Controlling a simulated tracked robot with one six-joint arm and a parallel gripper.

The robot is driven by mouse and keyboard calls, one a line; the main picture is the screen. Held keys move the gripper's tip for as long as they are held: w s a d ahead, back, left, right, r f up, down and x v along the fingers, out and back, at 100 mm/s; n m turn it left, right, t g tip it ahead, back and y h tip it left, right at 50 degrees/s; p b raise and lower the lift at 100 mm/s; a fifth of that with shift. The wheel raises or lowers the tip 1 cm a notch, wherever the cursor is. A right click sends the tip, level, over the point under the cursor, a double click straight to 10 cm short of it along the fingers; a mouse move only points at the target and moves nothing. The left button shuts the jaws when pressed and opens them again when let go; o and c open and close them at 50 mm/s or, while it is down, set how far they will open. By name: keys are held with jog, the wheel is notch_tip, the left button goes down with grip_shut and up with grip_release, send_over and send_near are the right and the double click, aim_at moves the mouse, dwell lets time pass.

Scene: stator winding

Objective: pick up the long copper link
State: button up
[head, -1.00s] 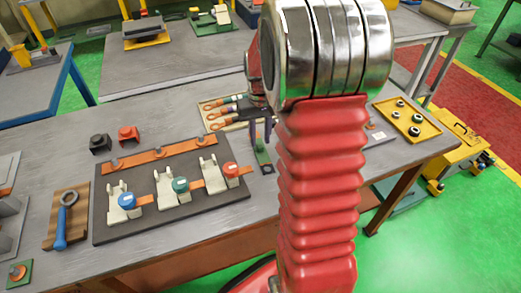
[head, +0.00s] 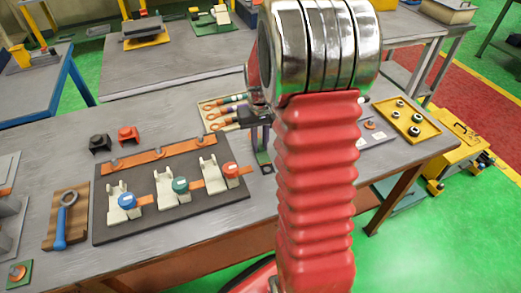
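A long copper-coloured bar (head: 165,153) lies along the back of the dark terminal board, over several studs. I cannot tell whether this is the long copper link. My gripper (head: 261,147) points down to the right of the board, just above a small green strip (head: 264,158) on the table. Its two thin fingers look apart, and I see nothing held between them. They are small, and my red arm and metal elbow stand close to them. What lies directly under the fingertips is hard to make out.
The dark board (head: 110,233) carries white clamps with blue, green and red knobs. A tray with several cable lugs (head: 216,113) lies behind my gripper. A yellow tray (head: 428,132) is at the right. Black (head: 99,143) and red (head: 128,135) blocks stand behind the board.

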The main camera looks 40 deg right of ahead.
aim_at(260, 146)
grip_shut()
jog(key=shift+r, duration=0.1)
notch_tip(260, 146, up, 18)
dwell(0.6)
jog(key=shift+s, duration=0.1)
dwell(0.4)
